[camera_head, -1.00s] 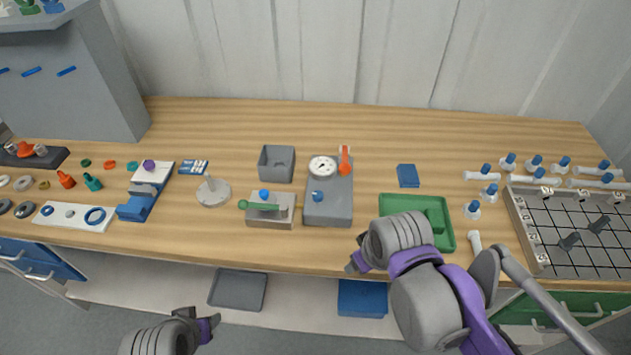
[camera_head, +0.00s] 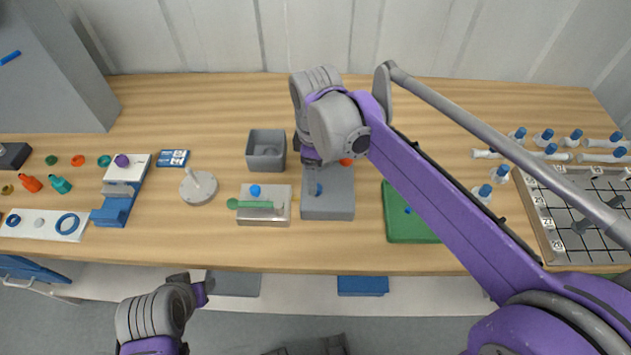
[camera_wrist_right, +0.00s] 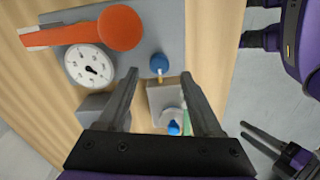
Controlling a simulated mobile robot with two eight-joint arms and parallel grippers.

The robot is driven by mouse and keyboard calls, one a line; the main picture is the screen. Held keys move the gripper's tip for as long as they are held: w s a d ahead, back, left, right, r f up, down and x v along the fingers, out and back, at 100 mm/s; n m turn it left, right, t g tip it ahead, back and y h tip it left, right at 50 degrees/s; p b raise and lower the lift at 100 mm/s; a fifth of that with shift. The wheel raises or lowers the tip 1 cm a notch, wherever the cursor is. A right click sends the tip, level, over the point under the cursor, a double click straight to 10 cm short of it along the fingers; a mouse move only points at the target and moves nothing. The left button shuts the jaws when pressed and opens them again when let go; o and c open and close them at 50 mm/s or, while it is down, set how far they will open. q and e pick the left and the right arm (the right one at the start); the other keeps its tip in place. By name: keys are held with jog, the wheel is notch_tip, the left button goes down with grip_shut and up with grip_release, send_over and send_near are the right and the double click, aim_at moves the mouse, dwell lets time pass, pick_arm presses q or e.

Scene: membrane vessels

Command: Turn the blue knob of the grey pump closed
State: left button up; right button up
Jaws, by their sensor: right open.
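The grey pump (camera_head: 328,207) stands on the bench in the head view, its far part hidden behind my right arm. Its small blue knob (camera_head: 319,189) shows just in front of my right gripper (camera_head: 309,158). In the right wrist view the pump (camera_wrist_right: 165,22) carries the blue knob (camera_wrist_right: 159,64), a white dial gauge (camera_wrist_right: 90,66) and an orange lever (camera_wrist_right: 110,30). My right gripper (camera_wrist_right: 160,84) is open and empty there, its fingertips pointing toward the knob, one to each side in the picture. Contact does not show. My left gripper (camera_head: 204,287) hangs low before the bench; its jaws are unclear.
A metal block (camera_head: 265,214) with a green handle and blue cap stands close left of the pump. A grey open box (camera_head: 266,150) is behind it. A green tray (camera_head: 405,228) lies to the right, partly under my right arm. Bare wood lies at the back left.

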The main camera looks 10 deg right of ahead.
jog(key=shift+f, duration=2)
grip_shut()
